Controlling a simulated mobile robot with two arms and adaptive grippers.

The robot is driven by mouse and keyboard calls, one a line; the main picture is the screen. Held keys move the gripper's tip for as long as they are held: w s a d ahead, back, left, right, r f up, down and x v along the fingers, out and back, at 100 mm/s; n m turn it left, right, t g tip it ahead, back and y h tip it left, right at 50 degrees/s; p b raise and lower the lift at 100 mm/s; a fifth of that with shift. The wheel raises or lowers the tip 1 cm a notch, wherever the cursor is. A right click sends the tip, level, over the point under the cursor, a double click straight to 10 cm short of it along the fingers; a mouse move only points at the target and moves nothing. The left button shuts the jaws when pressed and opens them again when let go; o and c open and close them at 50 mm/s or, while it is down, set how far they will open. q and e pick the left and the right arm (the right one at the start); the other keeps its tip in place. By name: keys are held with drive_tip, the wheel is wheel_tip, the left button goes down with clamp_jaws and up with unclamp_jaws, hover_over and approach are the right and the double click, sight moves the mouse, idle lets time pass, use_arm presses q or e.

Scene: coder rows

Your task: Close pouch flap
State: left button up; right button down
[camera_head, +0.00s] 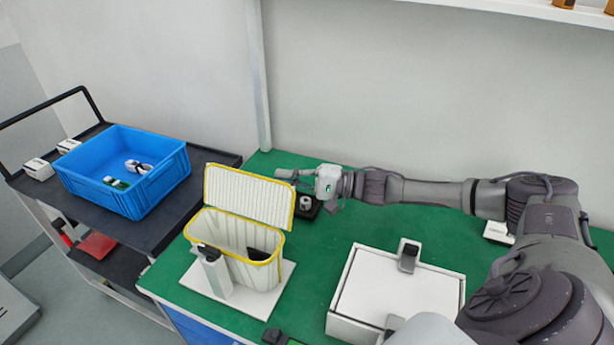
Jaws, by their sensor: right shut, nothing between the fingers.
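The pouch (235,240) is cream with a yellow rim and stands on a white base plate on the green table. Its mouth is open, and the flap (248,196) stands up along the back edge, leaning backward. My right gripper (284,174) comes in from the right and is shut and empty. Its fingertips are near the flap's upper right corner, seemingly behind it; I cannot tell whether they touch it. A dark item (258,254) shows inside the pouch. My left gripper is out of view.
A white device with a dark top (214,272) stands in front of the pouch. A black holder (306,207) sits below my right gripper. A white box (398,290) stands at right. A blue crate (123,172) sits on the dark cart at left. Green table between pouch and box is clear.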

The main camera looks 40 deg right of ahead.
sight(270, 183)
drive_tip(key=a, duration=0.1)
drive_tip(key=a+p, duration=0.1)
drive_tip(key=a, duration=0.1)
drive_tip(key=s+a, duration=0.1)
drive_tip(key=shift+a+r+p, duration=0.3)
drive_tip(key=shift+r, duration=0.05)
drive_tip(key=shift+w, duration=0.1)
drive_tip(key=shift+r, duration=0.1)
drive_tip(key=shift+a+r+n+p, duration=0.1)
drive_tip(key=shift+r+n+p, duration=0.25)
drive_tip(key=shift+p, duration=0.35)
